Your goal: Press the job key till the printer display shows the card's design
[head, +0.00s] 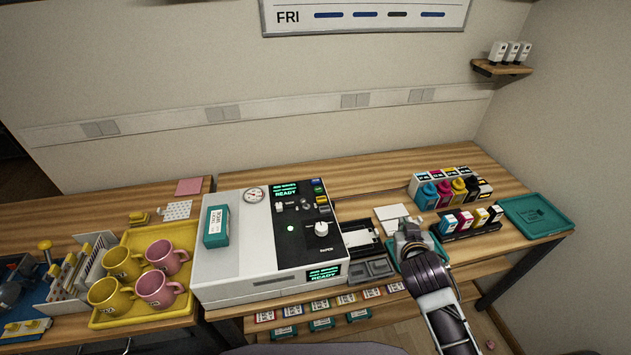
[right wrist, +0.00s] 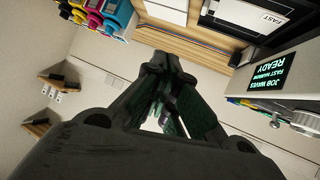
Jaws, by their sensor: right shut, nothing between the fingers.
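The white printer (head: 225,265) stands mid-table with a black control panel (head: 300,230). Its upper display (head: 286,189) and front display (head: 324,274) are lit green; in the right wrist view the display (right wrist: 279,81) reads JOB WAVES, FAST NARROW, READY. Small coloured keys (head: 319,190) line the panel's back right; I cannot tell which is the job key. A white patterned card (head: 178,210) lies left of the printer; its design is too small to tell. My right gripper (head: 408,228) is shut and empty, right of the printer and apart from the keys. My left gripper is out of view.
A yellow tray (head: 130,318) with pink and yellow mugs stands left of the printer. Ink bottles (head: 443,190), cartridges (head: 466,219) and a teal tray (head: 535,215) are at the right. A teal box (head: 216,226) sits on the printer's left top.

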